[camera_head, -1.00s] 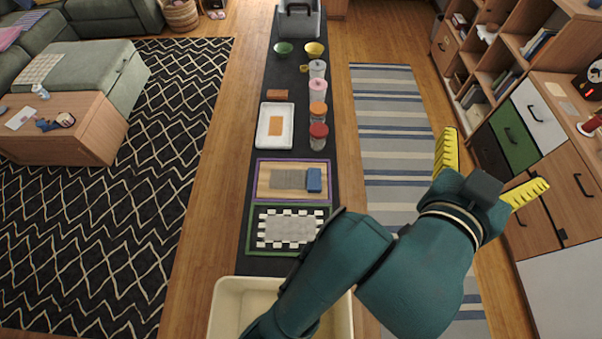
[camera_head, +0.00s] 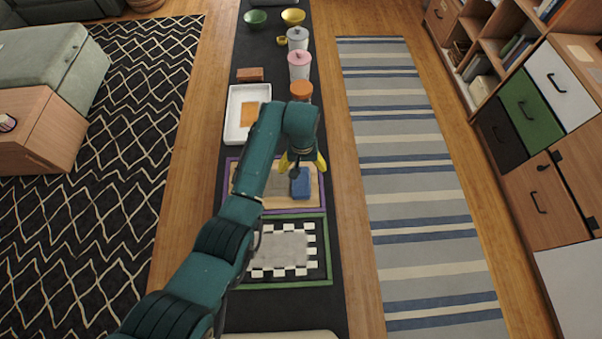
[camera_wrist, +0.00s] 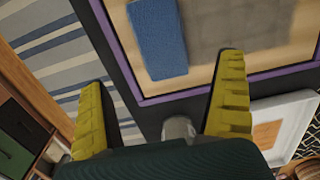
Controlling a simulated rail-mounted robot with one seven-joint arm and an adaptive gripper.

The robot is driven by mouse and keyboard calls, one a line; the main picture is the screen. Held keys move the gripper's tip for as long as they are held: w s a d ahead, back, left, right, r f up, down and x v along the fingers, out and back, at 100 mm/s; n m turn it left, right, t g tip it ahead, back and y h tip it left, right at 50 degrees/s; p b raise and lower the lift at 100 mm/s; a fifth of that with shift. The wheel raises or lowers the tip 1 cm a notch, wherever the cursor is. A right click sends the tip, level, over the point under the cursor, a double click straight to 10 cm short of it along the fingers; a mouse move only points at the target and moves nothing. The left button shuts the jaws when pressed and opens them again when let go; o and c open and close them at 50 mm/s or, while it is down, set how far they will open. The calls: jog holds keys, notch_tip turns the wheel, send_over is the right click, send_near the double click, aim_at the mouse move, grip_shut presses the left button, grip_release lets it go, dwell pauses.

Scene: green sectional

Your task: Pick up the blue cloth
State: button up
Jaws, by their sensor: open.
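The blue cloth (camera_head: 301,185) lies folded at the right end of a wooden board framed in purple (camera_head: 272,209). In the wrist view the blue cloth (camera_wrist: 157,38) shows at the top, beyond the fingertips, on the pale wood beside a grey patch. My gripper (camera_head: 303,162) is above the board's right side, just behind the blue cloth in the head view. In the wrist view its two yellow fingers (camera_wrist: 165,85) stand wide apart with nothing between them. The cloth is apart from both fingers.
A grey patch (camera_wrist: 225,25) lies left of the cloth on the board. A white tray (camera_head: 235,118) with an orange piece sits behind. Orange-lidded (camera_head: 301,90), pink-lidded (camera_head: 299,62) and grey-lidded (camera_head: 298,38) jars line the right edge. A green-framed checkered mat (camera_head: 314,247) lies in front.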

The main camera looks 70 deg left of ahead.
aim_at(301, 177)
jog(key=f, duration=0.4)
jog(key=f+b, duration=0.1)
jog(key=f, duration=0.3)
jog(key=shift+s+a+f+b, duration=0.1)
jog(key=shift+s+a+b, duration=0.1)
jog(key=shift+b, duration=0.1)
jog(key=shift+w, duration=0.1)
jog(key=c, duration=1.1)
jog(key=shift+c, duration=0.2)
notch_tip(301, 177, up, 10)
jog(key=shift+r+p, duration=0.1)
jog(key=shift+p, duration=1)
